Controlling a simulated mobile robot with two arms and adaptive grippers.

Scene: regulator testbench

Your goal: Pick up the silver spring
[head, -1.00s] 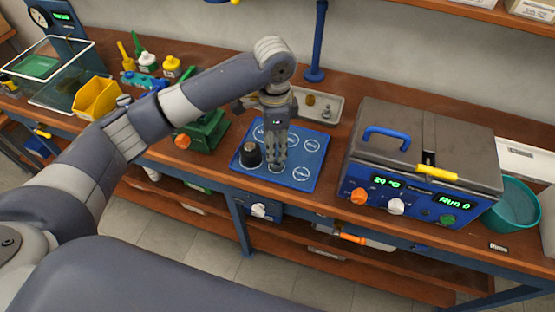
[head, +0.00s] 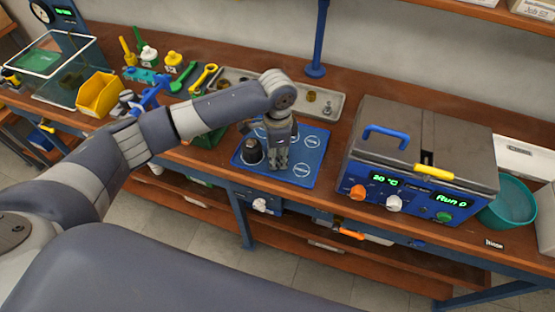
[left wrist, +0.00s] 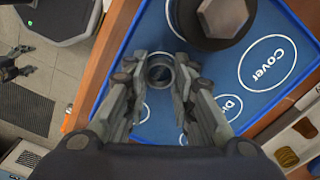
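A small grey ring-shaped part, which looks like the silver spring (left wrist: 160,72), stands on the blue mat (left wrist: 150,118) in the left wrist view. My left gripper (left wrist: 160,78) is low over the mat with its fingers apart, one on each side of the part. I cannot tell whether they touch it. In the head view my left gripper (head: 276,166) hides the part. At the left edge of the left wrist view a dark shape looks like my right gripper (left wrist: 14,62), too small to read.
A dark capped cylinder (head: 252,152) stands on the mat close beside my left gripper. A grey tray (head: 338,103) behind the mat holds a brass part (head: 311,96) and a small silvery part (head: 327,108). A blue testbench unit (head: 420,160) stands to the right.

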